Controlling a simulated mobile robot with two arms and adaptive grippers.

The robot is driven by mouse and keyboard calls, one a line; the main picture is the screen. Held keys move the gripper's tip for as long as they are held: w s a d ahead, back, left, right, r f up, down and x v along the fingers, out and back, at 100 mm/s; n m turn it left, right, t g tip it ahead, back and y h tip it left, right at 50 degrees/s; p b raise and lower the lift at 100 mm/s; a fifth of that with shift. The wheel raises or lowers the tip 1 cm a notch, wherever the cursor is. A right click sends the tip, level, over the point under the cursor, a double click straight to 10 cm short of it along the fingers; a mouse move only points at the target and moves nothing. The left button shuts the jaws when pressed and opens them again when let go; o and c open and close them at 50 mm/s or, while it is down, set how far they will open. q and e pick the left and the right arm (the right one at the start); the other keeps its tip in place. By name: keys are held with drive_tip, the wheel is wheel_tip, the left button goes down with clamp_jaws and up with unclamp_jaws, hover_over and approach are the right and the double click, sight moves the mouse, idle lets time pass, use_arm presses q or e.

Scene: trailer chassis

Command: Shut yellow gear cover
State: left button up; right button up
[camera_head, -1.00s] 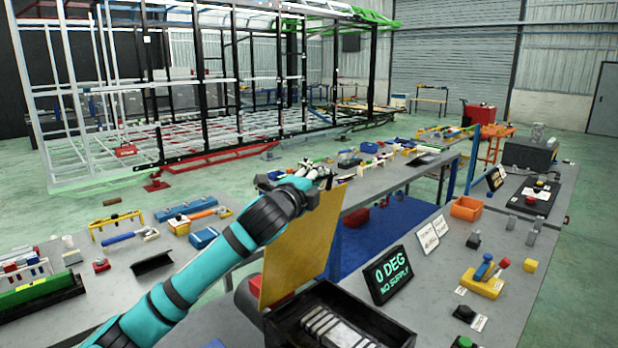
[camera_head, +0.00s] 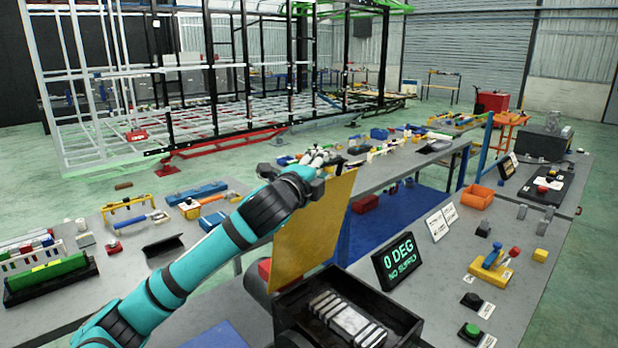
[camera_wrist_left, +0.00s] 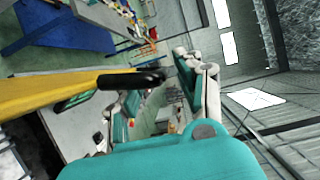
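The yellow gear cover (camera_head: 312,222) stands steeply raised, hinged side down, at the far left edge of the dark open box (camera_head: 408,322). Grey ribbed parts (camera_head: 345,318) lie inside the box. My left arm reaches in from the left, and its gripper (camera_head: 322,158) is at the cover's upper edge, partly on its far side. In the left wrist view, the cover (camera_wrist_left: 50,95) comes in from the left with a black piece at its end, close to the spread fingers (camera_wrist_left: 152,88). The gripper looks open; contact with the cover is unclear. My right gripper is out of view.
A sign reading "0 DEG NO SUPPLY" (camera_head: 398,262) stands right of the box. A yellow block with levers (camera_head: 490,265), a green button (camera_head: 470,331) and an orange bin (camera_head: 478,197) are on the right bench. The left bench (camera_head: 130,290) holds several tools.

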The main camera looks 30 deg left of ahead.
use_arm(q)
drive_tip(key=s, duration=0.9)
drive_tip(key=shift+s+d, duration=0.25)
drive_tip(key=shift+d, duration=0.2)
